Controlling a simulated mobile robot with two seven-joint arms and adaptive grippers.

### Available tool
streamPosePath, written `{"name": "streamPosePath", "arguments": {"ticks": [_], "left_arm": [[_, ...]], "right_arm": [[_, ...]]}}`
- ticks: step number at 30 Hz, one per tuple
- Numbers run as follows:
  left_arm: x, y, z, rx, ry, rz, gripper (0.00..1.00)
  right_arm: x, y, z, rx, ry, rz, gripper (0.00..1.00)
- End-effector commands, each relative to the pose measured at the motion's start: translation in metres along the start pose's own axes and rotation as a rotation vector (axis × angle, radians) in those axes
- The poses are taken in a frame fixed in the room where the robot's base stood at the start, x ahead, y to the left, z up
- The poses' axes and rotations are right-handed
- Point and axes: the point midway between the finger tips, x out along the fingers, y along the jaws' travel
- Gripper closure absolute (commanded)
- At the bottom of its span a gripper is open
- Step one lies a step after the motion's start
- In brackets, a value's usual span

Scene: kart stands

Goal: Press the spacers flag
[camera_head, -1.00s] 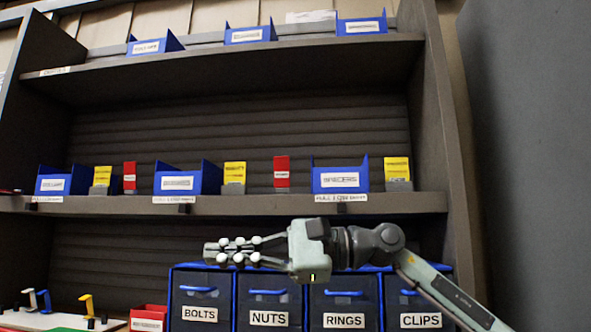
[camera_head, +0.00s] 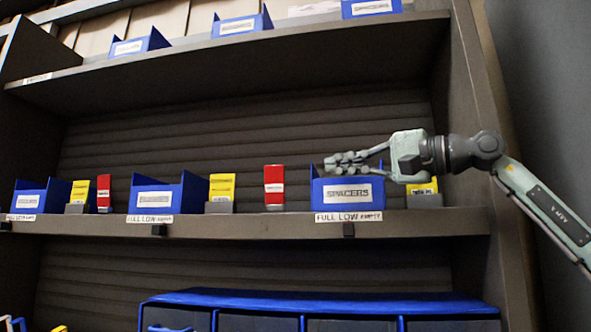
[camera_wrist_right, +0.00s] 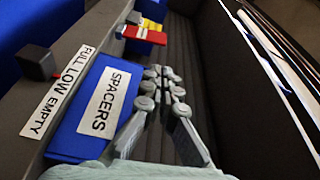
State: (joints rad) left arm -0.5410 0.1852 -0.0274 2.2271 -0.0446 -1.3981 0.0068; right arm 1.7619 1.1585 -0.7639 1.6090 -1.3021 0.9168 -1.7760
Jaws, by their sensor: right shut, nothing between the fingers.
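The blue bin labelled SPACERS (camera_head: 348,193) stands on the middle shelf; its label also shows in the right wrist view (camera_wrist_right: 104,101). A red flag (camera_head: 274,186) with a white band stands upright left of the bin, and shows in the right wrist view (camera_wrist_right: 150,37). A yellow flag (camera_head: 424,187) right of the bin is partly hidden by my right gripper. I cannot tell which flag is the spacers one. My right gripper (camera_head: 346,162) is shut and empty, pointing left over the bin's upper part. It is apart from the red flag. My left gripper is out of view.
A FULL LOW EMPTY strip (camera_head: 348,216) with a small dark block (camera_head: 348,230) is on the shelf edge below the bin. Another blue bin (camera_head: 168,194) and yellow flag (camera_head: 221,188) stand left. The upper shelf (camera_head: 240,65) and right side wall bound the space.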

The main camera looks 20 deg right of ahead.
Motion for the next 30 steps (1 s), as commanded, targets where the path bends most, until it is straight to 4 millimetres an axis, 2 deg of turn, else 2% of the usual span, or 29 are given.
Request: {"name": "streamPosePath", "arguments": {"ticks": [10,14,30], "left_arm": [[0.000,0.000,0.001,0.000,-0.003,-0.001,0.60],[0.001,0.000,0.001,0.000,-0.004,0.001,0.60],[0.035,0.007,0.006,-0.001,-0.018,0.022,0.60]], "right_arm": [[-0.001,-0.001,-0.001,-0.004,0.003,-0.001,1.00],[0.005,-0.001,-0.001,-0.003,0.002,0.000,1.00],[0.089,-0.002,-0.001,-0.002,0.001,0.000,1.00]]}}
